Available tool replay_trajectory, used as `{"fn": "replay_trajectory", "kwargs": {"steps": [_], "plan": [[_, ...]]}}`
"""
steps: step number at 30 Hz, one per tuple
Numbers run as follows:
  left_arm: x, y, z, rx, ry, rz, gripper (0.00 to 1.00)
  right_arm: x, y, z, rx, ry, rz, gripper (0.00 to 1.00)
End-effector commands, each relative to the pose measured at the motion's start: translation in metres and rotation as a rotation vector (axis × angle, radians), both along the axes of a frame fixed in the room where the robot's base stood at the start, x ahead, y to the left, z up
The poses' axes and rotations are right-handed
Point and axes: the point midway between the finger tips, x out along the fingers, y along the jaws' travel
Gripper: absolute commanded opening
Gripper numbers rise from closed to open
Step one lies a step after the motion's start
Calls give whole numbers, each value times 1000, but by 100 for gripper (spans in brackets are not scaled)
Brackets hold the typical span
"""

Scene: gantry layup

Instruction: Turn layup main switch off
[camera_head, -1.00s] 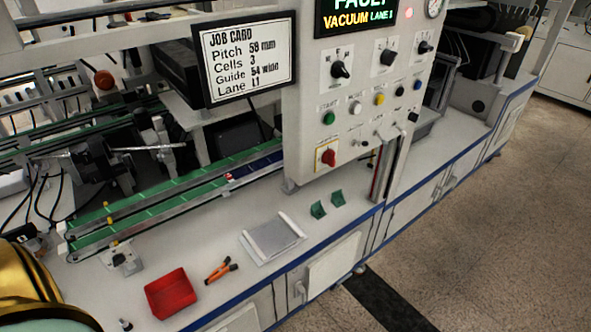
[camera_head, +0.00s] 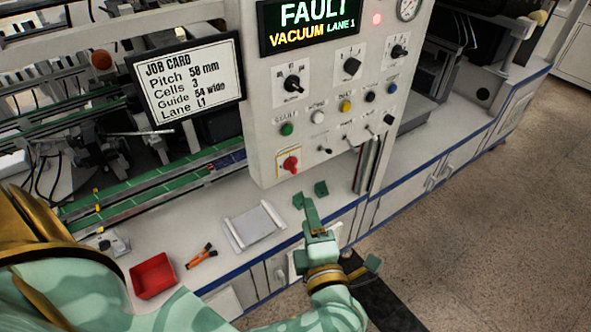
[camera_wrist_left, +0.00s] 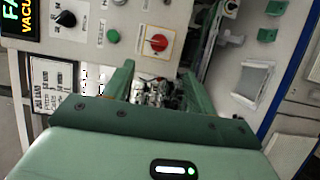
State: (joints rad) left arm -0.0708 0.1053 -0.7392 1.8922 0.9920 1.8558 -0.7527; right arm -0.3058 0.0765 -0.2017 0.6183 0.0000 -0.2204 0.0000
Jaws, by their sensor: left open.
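The main switch (camera_head: 290,164) is a red rotary knob on a yellow-edged plate, low on the left of the control panel. It also shows in the left wrist view (camera_wrist_left: 157,43), beyond the fingers and near the line between them. My left gripper (camera_head: 341,234) is open and empty, in front of the bench edge, below and to the right of the switch. In the left wrist view its two green fingers (camera_wrist_left: 163,66) stand wide apart. The gripper is apart from the switch. My right gripper is not in view.
The panel (camera_head: 262,105) carries other knobs and buttons around the switch, with a FAULT display (camera_head: 312,24) above. A job card screen (camera_head: 187,88) stands left. On the bench lie a red tray (camera_head: 152,277), orange-handled tool (camera_head: 202,256), grey tray (camera_head: 255,228) and small green brackets (camera_head: 321,188).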

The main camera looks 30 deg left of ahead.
Motion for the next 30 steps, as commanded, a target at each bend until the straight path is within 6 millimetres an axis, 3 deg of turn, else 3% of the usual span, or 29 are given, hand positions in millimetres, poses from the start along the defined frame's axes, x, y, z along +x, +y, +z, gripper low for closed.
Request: {"fn": "replay_trajectory", "kwargs": {"steps": [9, 15, 21, 29, 30], "plan": [[58, 59, 0, 8, -4, 2, 56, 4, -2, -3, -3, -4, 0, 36], [85, 86, 0, 8, -2, 1, 56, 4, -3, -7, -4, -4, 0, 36], [96, 97, 0, 5, -1, 1, 56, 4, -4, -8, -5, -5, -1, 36], [97, 98, 0, 4, -1, 1, 56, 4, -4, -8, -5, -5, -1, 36], [97, 98, 0, 4, -1, 1, 51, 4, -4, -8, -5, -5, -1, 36]]}}
